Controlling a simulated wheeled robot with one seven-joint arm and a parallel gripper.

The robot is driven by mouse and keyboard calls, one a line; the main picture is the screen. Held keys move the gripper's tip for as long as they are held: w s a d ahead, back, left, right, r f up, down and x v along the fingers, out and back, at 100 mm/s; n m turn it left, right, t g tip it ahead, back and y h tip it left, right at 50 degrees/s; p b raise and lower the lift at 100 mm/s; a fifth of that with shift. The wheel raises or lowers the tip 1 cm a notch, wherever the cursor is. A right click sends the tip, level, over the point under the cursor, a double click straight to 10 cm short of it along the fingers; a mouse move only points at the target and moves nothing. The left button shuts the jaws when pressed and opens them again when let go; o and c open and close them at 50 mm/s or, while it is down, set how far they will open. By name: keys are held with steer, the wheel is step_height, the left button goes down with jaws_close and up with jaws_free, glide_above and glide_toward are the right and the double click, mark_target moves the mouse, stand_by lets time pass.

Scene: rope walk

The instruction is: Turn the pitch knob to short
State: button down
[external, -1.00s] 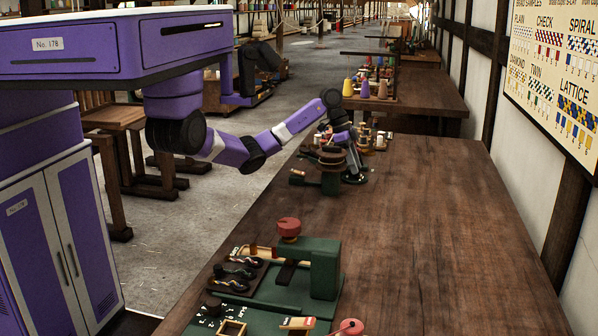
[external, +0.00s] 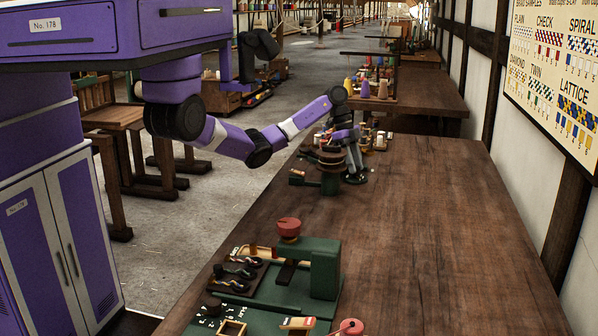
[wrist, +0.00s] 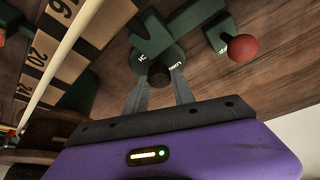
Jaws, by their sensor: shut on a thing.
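In the wrist view, a small dark knob (wrist: 159,70) stands on a round green plate with pale lettering. The lettering is at an angle and too small to read with certainty. My gripper (wrist: 158,82) has its two grey fingers on either side of the knob and is shut on it. The fingers hide part of the knob, and I cannot tell which mark it points to. In the external view my gripper (external: 355,172) is low over the bench, at the right side of a green device with a round wooden top (external: 331,158).
A red ball-topped handle (wrist: 242,47) on a green bracket stands right of the knob. A pale numbered scale (wrist: 62,40) and a thin light rod are at left. Nearer on the bench (external: 430,230) stands a green machine with a red knob (external: 289,227). The bench's right side is clear.

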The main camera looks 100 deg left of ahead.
steer(key=c, duration=1.1)
jaws_free()
steer(key=shift+o, duration=0.2)
steer(key=shift+r, duration=0.1)
steer(key=p+v, duration=0.1)
steer(key=v, duration=0.6)
steer(key=shift+s+r, duration=0.15)
steer(key=shift+r, duration=0.1)
